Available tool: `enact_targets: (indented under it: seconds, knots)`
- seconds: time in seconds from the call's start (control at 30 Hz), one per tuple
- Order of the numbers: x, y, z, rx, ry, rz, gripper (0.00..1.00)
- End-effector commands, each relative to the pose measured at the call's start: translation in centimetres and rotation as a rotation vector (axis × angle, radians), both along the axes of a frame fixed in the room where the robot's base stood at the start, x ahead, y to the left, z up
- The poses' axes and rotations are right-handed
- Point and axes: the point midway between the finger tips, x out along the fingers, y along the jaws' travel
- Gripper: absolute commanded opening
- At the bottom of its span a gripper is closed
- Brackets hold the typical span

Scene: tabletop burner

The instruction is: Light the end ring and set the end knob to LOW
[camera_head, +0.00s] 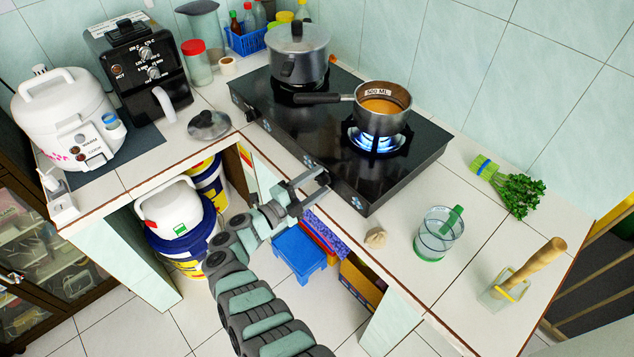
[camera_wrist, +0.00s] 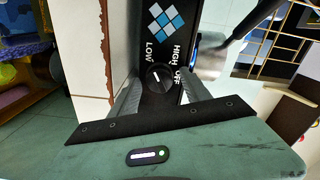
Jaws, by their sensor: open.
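The black two-ring stove (camera_head: 400,175) stands on the tiled counter. A blue flame (camera_head: 377,141) burns under the saucepan (camera_head: 383,101), marked 500 ML, on the right ring. A lidded silver pot (camera_head: 298,52) covers the left ring; no flame shows there. My gripper (camera_head: 318,186) is at the stove's front panel. In the wrist view, my open gripper (camera_wrist: 161,84) has its fingers on either side of a black knob (camera_wrist: 155,77); contact cannot be told. The knob has a short white pointer mark, with LOW, HIGH and OFF printed around it. My gripper hides the knob in the head view.
The saucepan handle (camera_head: 317,98) points left across the stove. The counter's front edge lies near my arm.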

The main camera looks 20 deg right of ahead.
Motion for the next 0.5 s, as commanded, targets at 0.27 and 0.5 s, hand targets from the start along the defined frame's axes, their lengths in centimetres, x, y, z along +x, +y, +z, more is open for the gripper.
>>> enact_targets:
  seconds: [0.27, 0.5]
  knots:
    - [-1.0, 3.3, 0.2, 0.002, -0.002, 0.003, 0.56]
    - [-2.7, 8.0, 0.0, 0.001, 0.003, 0.002, 0.56]
